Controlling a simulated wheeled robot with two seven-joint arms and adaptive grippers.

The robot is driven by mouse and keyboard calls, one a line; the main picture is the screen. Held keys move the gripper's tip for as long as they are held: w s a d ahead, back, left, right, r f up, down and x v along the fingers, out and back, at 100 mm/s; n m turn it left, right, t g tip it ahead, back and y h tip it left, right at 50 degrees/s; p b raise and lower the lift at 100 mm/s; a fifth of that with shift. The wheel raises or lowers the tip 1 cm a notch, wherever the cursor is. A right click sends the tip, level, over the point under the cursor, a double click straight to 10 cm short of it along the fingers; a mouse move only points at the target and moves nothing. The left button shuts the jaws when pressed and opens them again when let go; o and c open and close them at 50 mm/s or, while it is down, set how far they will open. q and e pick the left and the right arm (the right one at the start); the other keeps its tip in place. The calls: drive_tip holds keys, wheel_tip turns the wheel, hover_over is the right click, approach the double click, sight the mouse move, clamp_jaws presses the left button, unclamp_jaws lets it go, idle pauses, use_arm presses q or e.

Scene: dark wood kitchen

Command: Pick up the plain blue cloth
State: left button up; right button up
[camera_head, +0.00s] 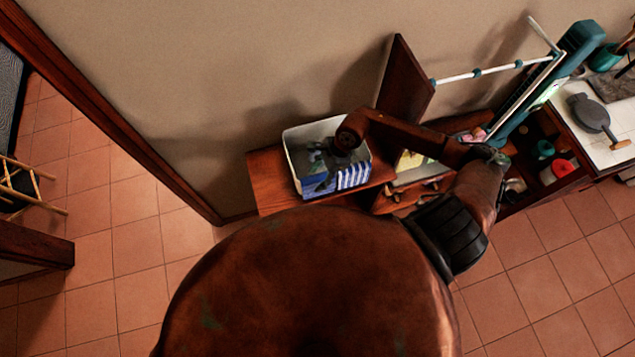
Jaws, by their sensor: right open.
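A pale open bin (300,136) stands on a dark wood surface against the wall. Inside, a blue-and-white striped cloth (354,176) lies at the front right. A plain blue patch (313,190), probably the plain blue cloth, shows at the front left, partly hidden by my gripper. My right gripper (318,178) reaches from the right over the bin, with its fingers open and low at the front left. I cannot tell whether it touches the cloth. My left gripper is out of view.
An upright dark wood panel (405,77) stands right of the bin. A teal and white frame (545,77) and a white counter with a grey pan (588,112) are farther right. Tiled floor (130,225) is open at the left.

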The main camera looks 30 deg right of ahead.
drive_tip(key=shift+c, duration=0.5)
clamp_jaws()
drive_tip(key=shift+r, duration=0.1)
